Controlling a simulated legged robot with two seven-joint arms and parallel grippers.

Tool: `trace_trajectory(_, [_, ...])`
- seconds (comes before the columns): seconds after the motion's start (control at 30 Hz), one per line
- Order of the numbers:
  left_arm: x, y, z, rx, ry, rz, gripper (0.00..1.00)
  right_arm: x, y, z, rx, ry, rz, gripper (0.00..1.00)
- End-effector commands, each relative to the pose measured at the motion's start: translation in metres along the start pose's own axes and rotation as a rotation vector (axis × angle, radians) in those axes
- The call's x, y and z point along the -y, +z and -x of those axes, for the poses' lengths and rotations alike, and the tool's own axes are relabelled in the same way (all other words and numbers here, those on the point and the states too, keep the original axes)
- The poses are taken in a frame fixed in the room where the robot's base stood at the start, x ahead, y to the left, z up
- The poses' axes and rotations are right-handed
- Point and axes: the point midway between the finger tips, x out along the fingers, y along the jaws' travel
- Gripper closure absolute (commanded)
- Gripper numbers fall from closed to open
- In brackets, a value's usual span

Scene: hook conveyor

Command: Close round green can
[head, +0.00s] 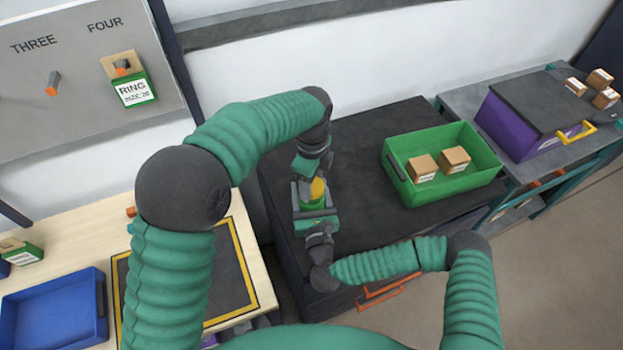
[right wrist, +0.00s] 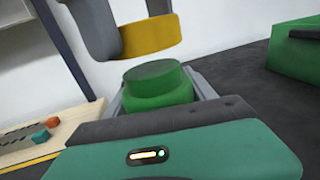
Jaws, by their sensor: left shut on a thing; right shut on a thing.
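A round green can (right wrist: 158,90) stands between the fingers of my right gripper (right wrist: 160,84), which is shut on it. In the head view my right gripper (head: 315,205) is at the dark table's left part. A round yellow lid (right wrist: 152,37) hangs above the can, with a visible gap between them. My left gripper (head: 314,175) is shut on the lid (head: 318,189) from above. The lid looks slightly tilted in the right wrist view. In the head view the can is mostly hidden by the lid and grippers.
A green bin (head: 455,190) with two cardboard boxes stands on the dark table (head: 365,140), to the right. A purple case (head: 510,125) stands beyond it. At left, a wooden table (head: 80,235) bears a blue tray (head: 55,312). A board (head: 70,60) with pegs hangs behind.

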Motion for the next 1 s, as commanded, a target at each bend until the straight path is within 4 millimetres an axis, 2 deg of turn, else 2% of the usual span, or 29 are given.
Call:
trace_trajectory(0.27, [0.000, 0.000, -0.001, 0.000, 0.000, 0.000, 0.82, 0.001, -0.002, 0.000, -0.003, -0.002, 0.001, 1.00])
trace_trajectory(0.6, [0.000, 0.000, -0.018, -0.001, 0.000, 0.000, 0.82, 0.001, -0.002, 0.000, -0.004, -0.002, 0.001, 1.00])
trace_trajectory(1.0, [0.000, 0.000, -0.018, -0.001, 0.000, -0.001, 0.82, 0.001, -0.002, 0.000, -0.004, -0.002, 0.001, 1.00])
